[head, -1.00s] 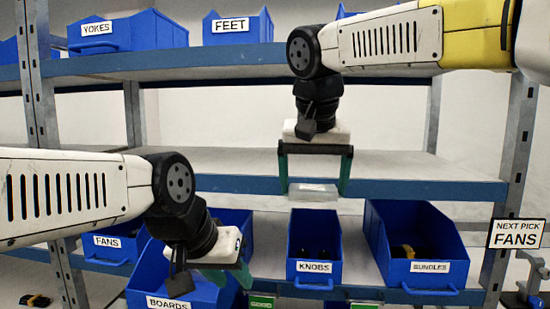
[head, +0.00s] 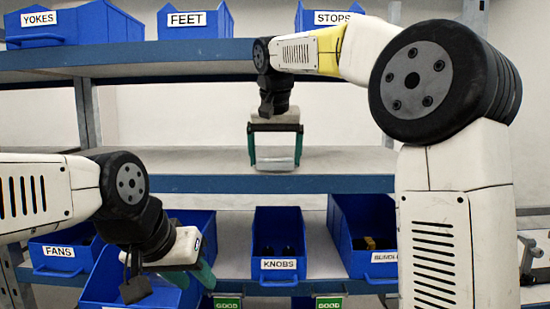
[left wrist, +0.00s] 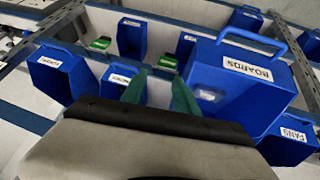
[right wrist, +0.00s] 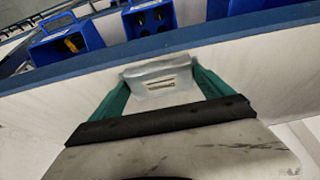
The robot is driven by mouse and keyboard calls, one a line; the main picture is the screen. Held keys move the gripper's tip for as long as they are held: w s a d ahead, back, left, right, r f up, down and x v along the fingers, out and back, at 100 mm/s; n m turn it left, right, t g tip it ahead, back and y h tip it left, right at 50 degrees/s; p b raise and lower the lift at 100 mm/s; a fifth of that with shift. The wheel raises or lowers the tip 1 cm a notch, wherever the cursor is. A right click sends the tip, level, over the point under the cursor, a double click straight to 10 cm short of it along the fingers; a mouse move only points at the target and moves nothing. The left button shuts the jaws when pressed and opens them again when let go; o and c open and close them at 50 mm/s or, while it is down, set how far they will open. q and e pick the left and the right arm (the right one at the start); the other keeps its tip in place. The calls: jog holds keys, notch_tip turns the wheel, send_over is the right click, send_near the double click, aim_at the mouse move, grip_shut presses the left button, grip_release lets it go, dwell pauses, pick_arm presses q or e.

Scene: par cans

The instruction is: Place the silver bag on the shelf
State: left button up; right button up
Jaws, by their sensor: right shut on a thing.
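The silver bag (head: 274,164) is a small pale, shiny packet. It hangs between the green fingers of my right gripper (head: 275,160), which is shut on it. In the head view it overlaps the front part of the empty middle shelf (head: 345,163). In the right wrist view the bag (right wrist: 162,82) sits between the fingertips, close to the shelf's blue front edge. I cannot tell whether it touches the shelf. My left gripper (left wrist: 158,85) is open and empty, low at the left near the BOARDS bin (left wrist: 240,95).
Blue bins stand on the lower shelf: FANS (head: 60,252), KNOBS (head: 279,240) and BUNDLES (head: 365,235), partly hidden by my right arm. YOKES (head: 40,40), FEET (head: 190,35) and STOPS (head: 320,28) are on the upper shelf. The middle shelf is clear either side of the bag.

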aim_at(275, 162)
jog(key=shift+w+f, duration=0.15)
jog(key=shift+w, duration=0.95)
jog(key=shift+s+f, duration=0.1)
jog(key=shift+f, duration=0.1)
jog(key=o, duration=1.3)
jog(key=shift+f, duration=0.1)
jog(key=v, duration=0.6)
jog(key=shift+r, duration=0.35)
jog(key=shift+s+r, duration=0.35)
jog(key=shift+r, duration=0.15)
jog(key=s+d+f+y, duration=0.2)
jog(key=s+d+f, duration=1.1)
jog(key=s, duration=0.2)
jog(key=s+d+f+t, duration=0.1)
jog(key=s+f, duration=0.7)
jog(key=f, duration=0.2)
jog(key=shift+s+f+n+t, duration=0.15)
jog(key=shift+s+n+t, duration=0.15)
